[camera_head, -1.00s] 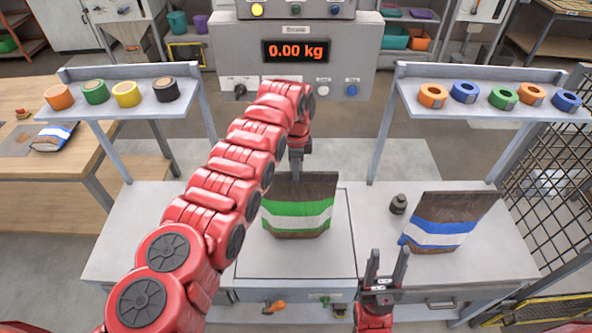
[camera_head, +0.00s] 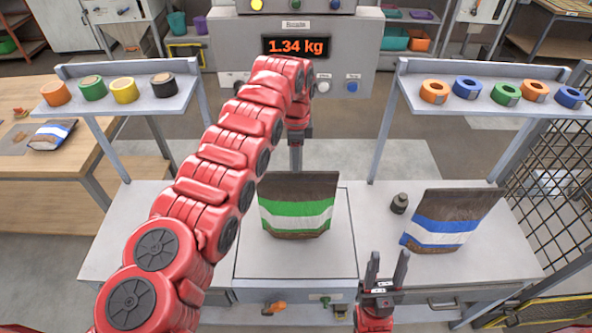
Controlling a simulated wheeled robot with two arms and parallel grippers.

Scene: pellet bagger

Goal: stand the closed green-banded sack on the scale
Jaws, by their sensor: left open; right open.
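The green-banded sack (camera_head: 297,204), dark brown with a green and white band, stands upright on the scale's plate (camera_head: 297,262) in the middle of the bench. The scale's display (camera_head: 296,46) reads 1.34 kg. My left gripper (camera_head: 296,160) is above and behind the sack's top edge, pointing down and apart from it as far as I can see; its fingers look edge-on. It is open. My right gripper (camera_head: 386,268) is open and empty, fingers up, at the bench's front edge right of the scale.
A blue-banded sack (camera_head: 452,218) stands on the bench at right, beside a small dark weight (camera_head: 399,203). Raised shelves with tape rolls flank the scale at left (camera_head: 128,105) and right (camera_head: 480,108). Another blue-banded sack (camera_head: 51,135) lies on the wooden table.

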